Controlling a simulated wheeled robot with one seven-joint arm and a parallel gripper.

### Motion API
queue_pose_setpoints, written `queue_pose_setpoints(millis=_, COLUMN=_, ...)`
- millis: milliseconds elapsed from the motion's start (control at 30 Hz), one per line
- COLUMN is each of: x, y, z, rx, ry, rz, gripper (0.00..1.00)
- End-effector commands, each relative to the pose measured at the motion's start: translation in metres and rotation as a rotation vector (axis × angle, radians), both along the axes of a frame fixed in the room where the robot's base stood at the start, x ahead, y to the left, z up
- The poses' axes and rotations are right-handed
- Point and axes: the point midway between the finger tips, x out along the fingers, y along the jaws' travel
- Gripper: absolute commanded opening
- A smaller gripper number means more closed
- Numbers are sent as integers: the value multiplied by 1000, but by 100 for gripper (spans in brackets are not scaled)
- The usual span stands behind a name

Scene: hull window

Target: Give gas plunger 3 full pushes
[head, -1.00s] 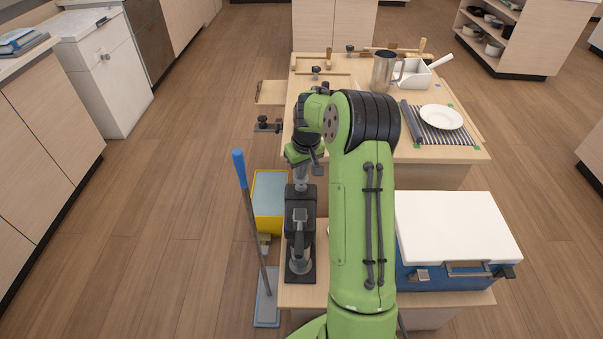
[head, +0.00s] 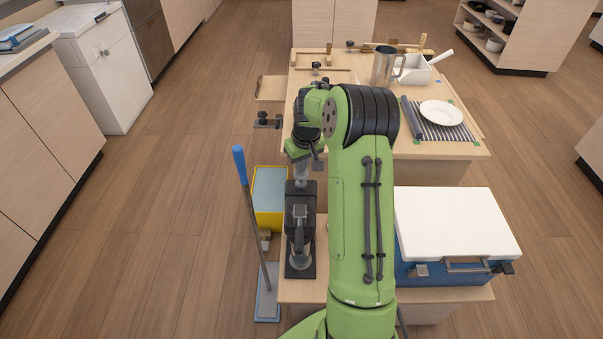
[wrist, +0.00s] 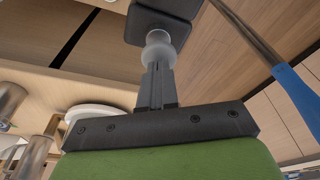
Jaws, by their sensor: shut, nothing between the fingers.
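The gas plunger appears as a dark upright device (head: 300,240) on the near wooden stand, left of my arm. Its pale grey rounded knob (wrist: 160,50) shows in the wrist view, against a dark block (wrist: 165,8). My gripper (wrist: 158,70) is shut and empty, its fingertips at the knob and seemingly touching it. In the head view my gripper (head: 301,170) is over the far end of the device, partly hidden by its own wrist. How far the knob is pressed cannot be told.
A blue chest with a white lid (head: 455,222) stands right of my arm. A yellow bucket (head: 269,190) and a blue-handled mop (head: 256,220) stand left on the floor. The table behind holds a metal mug (head: 383,66) and a white plate (head: 441,113). Floor at far left is clear.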

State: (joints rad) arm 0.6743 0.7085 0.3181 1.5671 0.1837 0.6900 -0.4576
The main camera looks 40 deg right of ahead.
Motion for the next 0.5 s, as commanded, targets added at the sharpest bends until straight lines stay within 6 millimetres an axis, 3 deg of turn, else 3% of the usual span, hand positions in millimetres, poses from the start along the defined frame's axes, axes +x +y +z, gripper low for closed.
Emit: queue_pose_setpoints(millis=500, x=0, y=0, z=-20, rx=1, ry=2, rz=0, gripper=0)
